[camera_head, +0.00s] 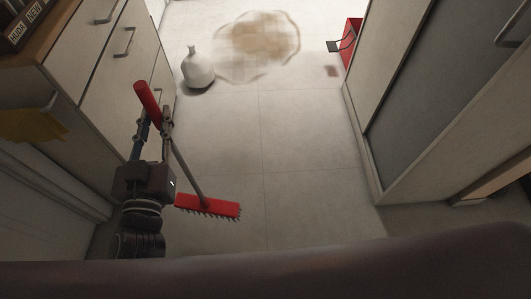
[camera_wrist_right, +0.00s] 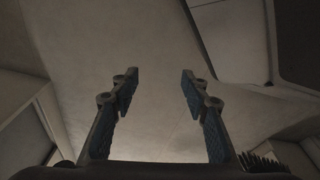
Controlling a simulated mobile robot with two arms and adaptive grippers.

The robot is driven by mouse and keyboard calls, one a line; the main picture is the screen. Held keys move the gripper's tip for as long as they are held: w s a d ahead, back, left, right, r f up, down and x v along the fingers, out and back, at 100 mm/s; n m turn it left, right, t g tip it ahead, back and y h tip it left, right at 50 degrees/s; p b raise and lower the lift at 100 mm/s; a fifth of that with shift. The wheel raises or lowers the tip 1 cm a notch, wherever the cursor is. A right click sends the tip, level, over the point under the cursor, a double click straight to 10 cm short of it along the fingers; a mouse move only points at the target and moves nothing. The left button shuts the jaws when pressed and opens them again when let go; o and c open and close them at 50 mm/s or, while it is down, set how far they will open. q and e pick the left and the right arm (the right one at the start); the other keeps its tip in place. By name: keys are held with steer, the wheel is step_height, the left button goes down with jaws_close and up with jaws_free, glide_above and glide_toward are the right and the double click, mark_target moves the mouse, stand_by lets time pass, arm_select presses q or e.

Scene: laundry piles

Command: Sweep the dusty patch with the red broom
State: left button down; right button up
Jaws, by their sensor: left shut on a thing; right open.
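The red broom (camera_head: 207,206) is in the head view, with a red grip at the top of a grey stick and a wide red head with dark bristles low on the floor side. My left gripper (camera_head: 154,121) is shut on the broom's stick just below the red grip. The broom is tilted, its head toward the lower right. The dusty patch (camera_head: 257,46) is a brown smear on the floor at the top middle, well apart from the broom head. My right gripper (camera_wrist_right: 157,85) shows only in the right wrist view, open with nothing between its fingers.
A white vase (camera_head: 197,68) stands on the floor left of the dusty patch. A red object (camera_head: 351,43) is at the right by the cabinet (camera_head: 420,100). Drawers (camera_head: 100,75) line the left side. The tiled floor (camera_head: 290,150) between is clear.

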mark_target(146, 107)
arm_select(q)
step_height(146, 107, up, 3)
steer(key=shift+p, duration=1.25)
steer(key=shift+r, duration=0.15)
steer(key=shift+a+r+p, duration=0.1)
steer(key=shift+r+p, duration=0.7)
steer(key=shift+p, duration=0.1)
arm_select(e)
steer(key=s+d+f+g, duration=0.1)
steer(key=s+f, duration=0.2)
steer(key=s, duration=0.4)
steer(key=s+d+f, duration=0.2)
steer(key=s+f, duration=0.1)
steer(key=s, duration=0.5)
arm_select(q)
step_height(146, 107, up, 6)
steer(key=p, duration=0.5)
steer(key=shift+f+p, duration=0.15)
steer(key=shift+p, duration=0.2)
arm_select(e)
steer(key=r, duration=0.5)
steer(key=shift+w+a+r, duration=0.15)
steer(key=shift+w+r, duration=0.25)
